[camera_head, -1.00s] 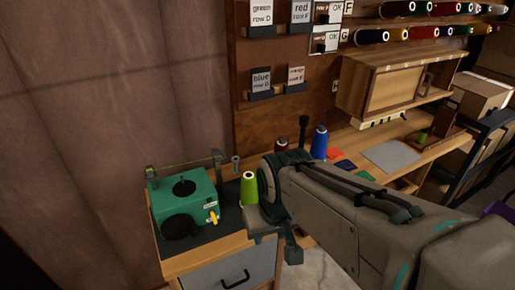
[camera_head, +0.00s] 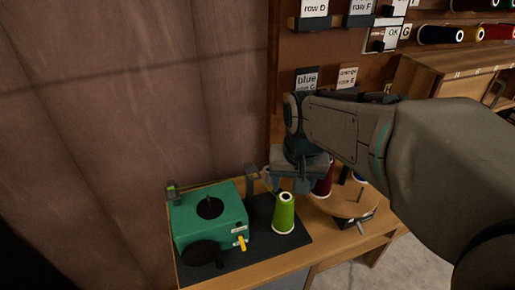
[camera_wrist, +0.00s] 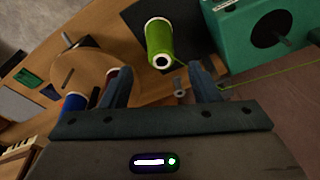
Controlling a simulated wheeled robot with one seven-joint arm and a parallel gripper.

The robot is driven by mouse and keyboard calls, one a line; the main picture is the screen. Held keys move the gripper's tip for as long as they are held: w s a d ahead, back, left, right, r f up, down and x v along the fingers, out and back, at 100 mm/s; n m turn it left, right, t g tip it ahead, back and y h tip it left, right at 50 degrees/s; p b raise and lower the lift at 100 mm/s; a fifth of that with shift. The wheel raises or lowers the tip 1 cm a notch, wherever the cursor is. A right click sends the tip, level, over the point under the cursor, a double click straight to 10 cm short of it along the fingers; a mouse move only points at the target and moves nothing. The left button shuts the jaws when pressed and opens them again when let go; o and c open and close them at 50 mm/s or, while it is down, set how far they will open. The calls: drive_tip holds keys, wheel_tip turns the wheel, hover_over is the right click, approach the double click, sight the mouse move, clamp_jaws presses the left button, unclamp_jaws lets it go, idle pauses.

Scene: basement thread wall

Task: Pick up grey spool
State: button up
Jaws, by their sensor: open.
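In the wrist view, a small grey spool (camera_wrist: 180,86) stands on the wooden bench, between and beyond the two fingers of my gripper (camera_wrist: 160,76) and nearer the right finger. The fingers are apart, with nothing held between them. In the head view, my gripper (camera_head: 298,182) hangs over the bench just behind the green thread cone (camera_head: 284,213). It hides the grey spool there, at least in large part. I cannot tell how far the fingertips are above the bench.
A green machine (camera_head: 210,215) stands on a dark mat (camera_head: 262,232) left of the green cone. A round wooden disc (camera_head: 345,203) lies to the right. A dark red cone (camera_head: 323,181) and a blue cone (camera_wrist: 74,103) are close by. A thin green thread (camera_wrist: 262,77) runs toward the machine.

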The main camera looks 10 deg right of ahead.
drive_tip(key=w+f+m+g, duration=0.15)
drive_tip(key=w+m, duration=0.25)
drive_tip(key=w, duration=0.9)
drive_tip(key=m+b, duration=0.2)
drive_tip(key=m, duration=0.1)
hover_over(267, 175)
drive_tip(key=w+d, duration=0.1)
wheel_tip(267, 175, down, 7)
drive_tip(key=shift+g, duration=0.35)
drive_tip(key=f, duration=0.8)
drive_tip(key=shift+w, duration=0.2)
drive_tip(key=shift+s+a+f+p, duration=0.1)
drive_tip(key=shift+a+f+p, duration=0.1)
drive_tip(key=shift+f, duration=1.2)
drive_tip(key=shift+a+f+p, duration=0.1)
drive_tip(key=shift+f+p, duration=0.1)
drive_tip(key=shift+f, duration=1.2)
drive_tip(key=shift+c, duration=0.2)
drive_tip(key=c, duration=1)
